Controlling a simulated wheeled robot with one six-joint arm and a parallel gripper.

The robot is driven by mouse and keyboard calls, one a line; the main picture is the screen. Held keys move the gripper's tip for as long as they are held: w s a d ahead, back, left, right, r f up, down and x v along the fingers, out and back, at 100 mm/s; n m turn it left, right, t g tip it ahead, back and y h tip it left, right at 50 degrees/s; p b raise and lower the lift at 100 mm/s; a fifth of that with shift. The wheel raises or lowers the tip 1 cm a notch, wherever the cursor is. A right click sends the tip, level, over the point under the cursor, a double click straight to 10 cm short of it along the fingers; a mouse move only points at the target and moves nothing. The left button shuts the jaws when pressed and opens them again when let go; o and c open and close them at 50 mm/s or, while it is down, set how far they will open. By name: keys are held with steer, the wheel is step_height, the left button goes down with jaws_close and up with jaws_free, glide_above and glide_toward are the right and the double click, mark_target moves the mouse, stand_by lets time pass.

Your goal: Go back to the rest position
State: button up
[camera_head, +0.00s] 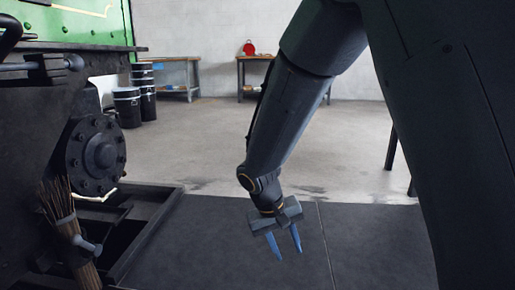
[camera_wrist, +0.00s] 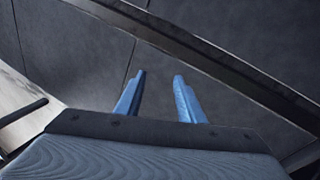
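My gripper (camera_head: 286,244) hangs from my dark arm near the middle of the head view, with its blue fingers pointing down over dark floor plates. The two fingers are apart with nothing between them. In the wrist view my gripper (camera_wrist: 158,97) also shows its fingers spread and empty, with dark floor and a metal edge beyond them.
The green and black steam tram (camera_head: 70,25) stands at the left, with a round bolted hub (camera_head: 100,153) and a bristle broom (camera_head: 68,232) at its side. Black drums (camera_head: 128,106) and workbenches (camera_head: 180,77) stand at the back. The pale floor in the middle is clear.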

steer(key=s+d+r+m+t+y, duration=0.1)
steer(key=s+d+r+m+y, duration=0.2)
steer(key=s+d, duration=0.8)
steer(key=s+a+r+n+g+y+p, duration=0.2)
steer(key=s+a+r+n+p, duration=0.6)
steer(key=s+a+r+p, duration=1)
steer(key=d+r+m+p, duration=0.2)
steer(key=d+r+p, duration=0.4)
steer(key=r+p, duration=0.5)
steer(key=s+d+r+m+h+p, duration=0.1)
steer(key=d+r+m+p, duration=0.1)
steer(key=d+r+p, duration=0.4)
steer(key=d+r+m+p, duration=0.2)
steer(key=d+r+p, duration=0.4)
steer(key=r+p, duration=1)
steer(key=shift+s+d+r+m+h+p, duration=0.2)
steer(key=shift+s+r+m+h+p, duration=0.1)
steer(key=shift+r+m, duration=0.15)
